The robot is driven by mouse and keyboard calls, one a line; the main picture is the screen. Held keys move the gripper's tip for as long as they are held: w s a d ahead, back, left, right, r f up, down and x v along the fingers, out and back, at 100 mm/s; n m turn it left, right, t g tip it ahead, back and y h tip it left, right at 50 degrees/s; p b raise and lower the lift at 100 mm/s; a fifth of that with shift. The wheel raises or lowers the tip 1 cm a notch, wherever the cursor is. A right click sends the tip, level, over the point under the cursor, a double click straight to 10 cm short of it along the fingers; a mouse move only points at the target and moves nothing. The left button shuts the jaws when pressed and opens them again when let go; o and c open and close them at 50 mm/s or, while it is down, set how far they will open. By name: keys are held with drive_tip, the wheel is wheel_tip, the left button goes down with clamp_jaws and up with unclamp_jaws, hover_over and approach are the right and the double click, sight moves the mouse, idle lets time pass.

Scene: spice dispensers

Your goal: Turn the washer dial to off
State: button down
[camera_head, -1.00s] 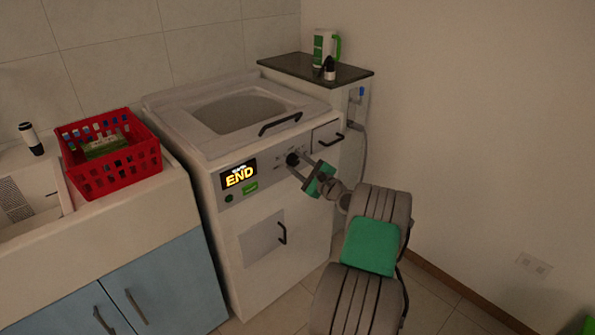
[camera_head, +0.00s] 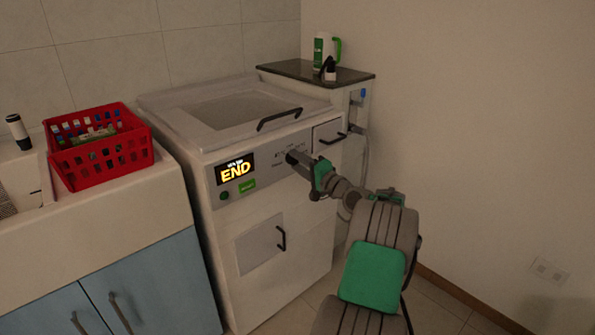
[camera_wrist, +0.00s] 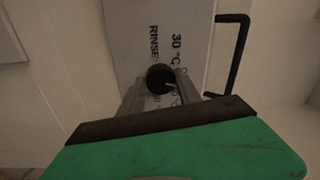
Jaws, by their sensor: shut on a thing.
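The black round dial (camera_wrist: 160,77) sits on the grey panel in the wrist view, between my fingers. Labels "RINSE" and "30 °C" show on the panel beyond it, and a light mark shows on the dial's lower right. My gripper (camera_wrist: 160,92) is shut on the dial, with a finger on either side. In the head view my gripper (camera_head: 305,163) reaches the panel from the right and largely hides the dial.
A black drawer handle (camera_head: 331,140) is just right of the dial, and a lid handle (camera_head: 279,119) is above it. A red basket (camera_head: 98,160) stands on the counter at left. A dark shelf (camera_head: 300,70) holds a green and white bottle.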

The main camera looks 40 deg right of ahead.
drive_tip(key=shift+f+n+b, duration=0.1)
drive_tip(key=shift+n+b, duration=0.9)
drive_tip(key=shift+n, duration=0.3)
drive_tip(key=c, duration=0.8)
unclamp_jaws()
drive_tip(key=shift+c, duration=0.2)
drive_tip(key=s+p, duration=0.1)
drive_tip(key=s, duration=0.6)
drive_tip(key=shift+s+d+f, duration=0.15)
drive_tip(key=shift+s+d, duration=0.05)
drive_tip(key=shift+s, duration=0.2)
